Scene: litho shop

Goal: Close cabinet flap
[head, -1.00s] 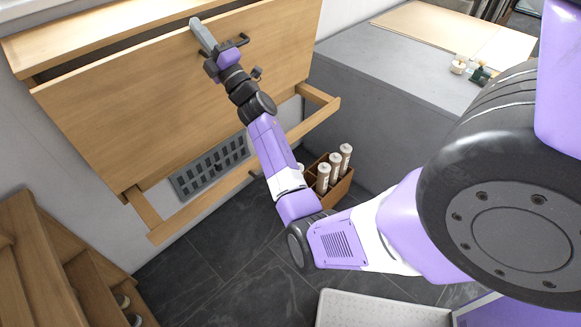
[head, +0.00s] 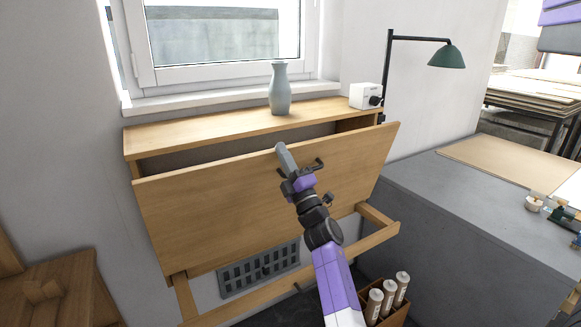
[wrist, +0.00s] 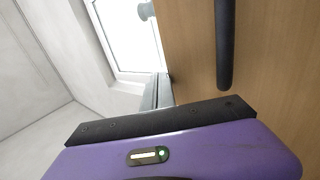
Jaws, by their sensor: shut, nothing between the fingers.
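The cabinet flap (head: 230,200) is a wide light-wood panel on the front of a wall cabinet (head: 215,137). In the head view its top edge leans out from the cabinet, leaving a dark gap behind it. It is partly open. My gripper (head: 284,155) is shut and empty at the flap's upper edge, near its middle. Whether the fingertips touch the flap is unclear. A dark bar handle (head: 318,164) on the flap is partly hidden behind my gripper. In the wrist view, the handle (wrist: 224,45) stands right of the grey fingers (wrist: 157,90), against the wood.
A blue-grey vase (head: 280,90) and a small white box (head: 365,95) stand on the cabinet top. A green lamp (head: 446,56) is at the right. A grey counter (head: 440,215) stands right of the cabinet; a crate with white tubes (head: 388,298) sits below.

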